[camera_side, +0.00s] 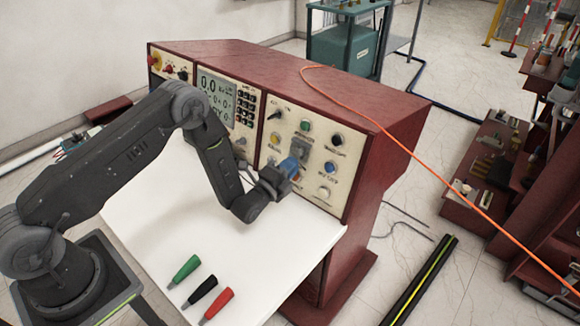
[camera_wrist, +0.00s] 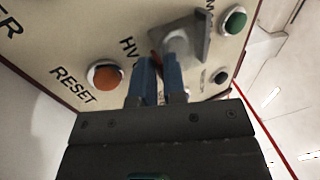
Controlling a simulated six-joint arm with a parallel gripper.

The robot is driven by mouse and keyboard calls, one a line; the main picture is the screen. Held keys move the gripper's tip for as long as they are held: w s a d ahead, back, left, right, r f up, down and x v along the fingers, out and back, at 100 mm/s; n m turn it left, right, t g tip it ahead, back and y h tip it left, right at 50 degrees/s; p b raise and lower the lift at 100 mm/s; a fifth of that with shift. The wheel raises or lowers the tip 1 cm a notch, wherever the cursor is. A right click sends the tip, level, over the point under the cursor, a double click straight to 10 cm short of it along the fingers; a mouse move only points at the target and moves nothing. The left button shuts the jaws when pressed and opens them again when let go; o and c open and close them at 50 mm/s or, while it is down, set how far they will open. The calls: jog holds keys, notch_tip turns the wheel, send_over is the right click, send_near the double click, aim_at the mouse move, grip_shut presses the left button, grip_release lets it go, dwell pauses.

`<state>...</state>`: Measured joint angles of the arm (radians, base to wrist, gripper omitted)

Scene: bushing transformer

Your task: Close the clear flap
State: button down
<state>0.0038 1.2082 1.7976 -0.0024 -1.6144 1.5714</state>
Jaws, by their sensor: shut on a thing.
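The clear flap (camera_side: 300,148) shows as a small greyish cover on the right-hand control panel, among the buttons. In the wrist view the flap (camera_wrist: 183,42) sticks out from the panel, with a raised side plate on its right. My gripper (camera_side: 289,165) is at the panel, its blue fingers against the flap's lower part. In the wrist view my gripper (camera_wrist: 160,70) is shut on the flap's near edge. The fingertips and the switch behind the flap are mostly hidden.
An orange reset button (camera_wrist: 105,75) and a green button (camera_wrist: 234,20) flank the flap on the red console (camera_side: 265,70). Green, black and red plugs (camera_side: 216,303) lie on the white shelf (camera_side: 150,235). An orange cable (camera_side: 400,145) runs over the console.

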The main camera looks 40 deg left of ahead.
jog(key=shift+w+r, duration=0.1)
jog(key=shift+w, duration=0.05)
jog(key=c, duration=1.2)
grip_release()
jog(key=s, duration=0.4)
jog(key=s+f, duration=0.1)
jog(key=s, duration=0.3)
jog(key=s+f, duration=0.1)
jog(key=s, duration=0.2)
jog(key=shift+s+f, duration=0.1)
jog(key=shift+s, duration=0.3)
jog(key=shift+w, duration=0.1)
